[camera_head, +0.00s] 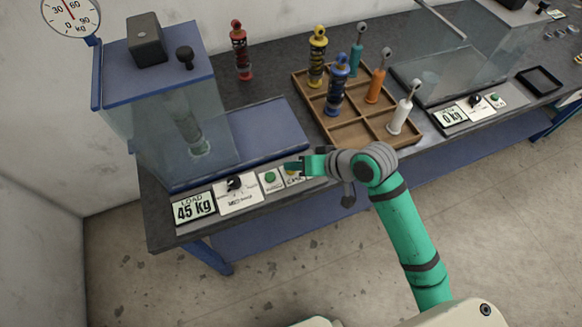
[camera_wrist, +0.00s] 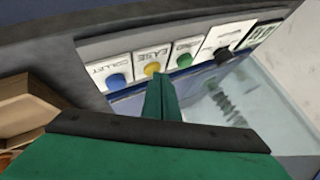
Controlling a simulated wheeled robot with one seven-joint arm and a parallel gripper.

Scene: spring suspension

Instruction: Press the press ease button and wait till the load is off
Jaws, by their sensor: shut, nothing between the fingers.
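The left press (camera_head: 160,110) has a blue frame with clear walls, and a pale green spring damper (camera_head: 190,130) stands inside it. Its load display (camera_head: 194,208) reads 45 kg. In the wrist view the yellow button (camera_wrist: 152,68) on the EASE plate sits between a blue button and a green button. My gripper (camera_head: 298,165) is shut and empty at the press's front panel. In the wrist view its fingertips (camera_wrist: 160,82) are right by the yellow button; I cannot tell whether they touch it. In the head view the gripper partly covers the EASE plate.
A green button (camera_head: 270,178) and a black knob (camera_head: 234,184) lie left of the gripper. The wooden tray (camera_head: 352,133) holds several coloured dampers behind my arm. A red damper (camera_head: 239,50) stands at the back. A second press reading 0 kg (camera_head: 450,116) is at right.

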